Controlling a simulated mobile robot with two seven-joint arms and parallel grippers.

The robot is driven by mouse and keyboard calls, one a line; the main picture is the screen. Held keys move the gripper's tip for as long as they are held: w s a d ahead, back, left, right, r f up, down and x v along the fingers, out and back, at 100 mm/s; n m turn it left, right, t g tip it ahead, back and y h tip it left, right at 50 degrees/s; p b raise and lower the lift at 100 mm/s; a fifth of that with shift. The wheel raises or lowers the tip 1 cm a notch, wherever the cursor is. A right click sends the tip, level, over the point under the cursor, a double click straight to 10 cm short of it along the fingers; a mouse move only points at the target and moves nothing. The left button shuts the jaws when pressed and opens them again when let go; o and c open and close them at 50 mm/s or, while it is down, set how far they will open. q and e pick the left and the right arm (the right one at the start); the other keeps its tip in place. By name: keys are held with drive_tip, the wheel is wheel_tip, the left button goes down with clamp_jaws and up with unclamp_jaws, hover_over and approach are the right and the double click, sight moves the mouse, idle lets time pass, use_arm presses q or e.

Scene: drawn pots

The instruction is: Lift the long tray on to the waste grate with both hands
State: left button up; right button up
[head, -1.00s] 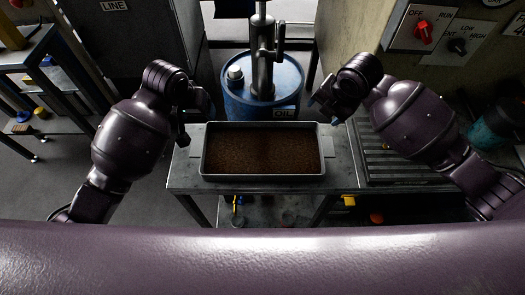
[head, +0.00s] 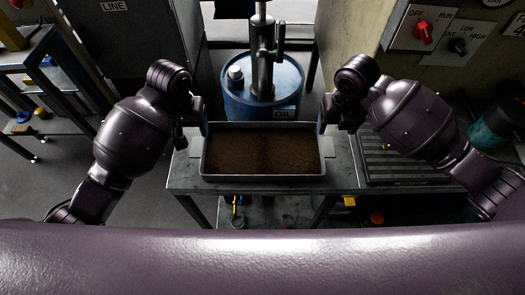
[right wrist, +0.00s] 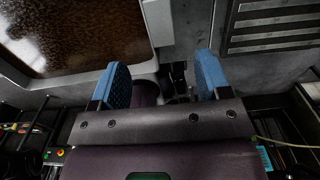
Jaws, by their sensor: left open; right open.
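The long tray (head: 262,178) is pale metal with a shallow rim, filled with brown granular stuff. It lies level on the metal bench in front of me. My left gripper (head: 203,128) is open at the tray's left end, near the far corner. My right gripper (head: 323,128) is open at its right end, by the far corner. In the right wrist view the blue fingers (right wrist: 162,78) are apart with nothing held; the tray's rim and end tab (right wrist: 160,22) show ahead. The waste grate (head: 405,166), dark and slatted, is right of the tray; its slats (right wrist: 275,22) show there too.
A blue oil drum (head: 250,104) with a pump stands behind the tray. A control panel (head: 428,30) with a red knob is at the far right. The bench (head: 190,182) has a narrow bare strip left of the tray. Small coloured items lie on the lower shelf.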

sight(197, 147)
use_arm(q)
wheel_tip(197, 147, down, 10)
use_arm(e)
wheel_tip(197, 147, down, 10)
drive_tip(key=shift+r, duration=0.1)
use_arm(q)
clamp_jaws()
use_arm(e)
clamp_jaws()
use_arm(q)
drive_tip(key=shift+r, duration=0.1)
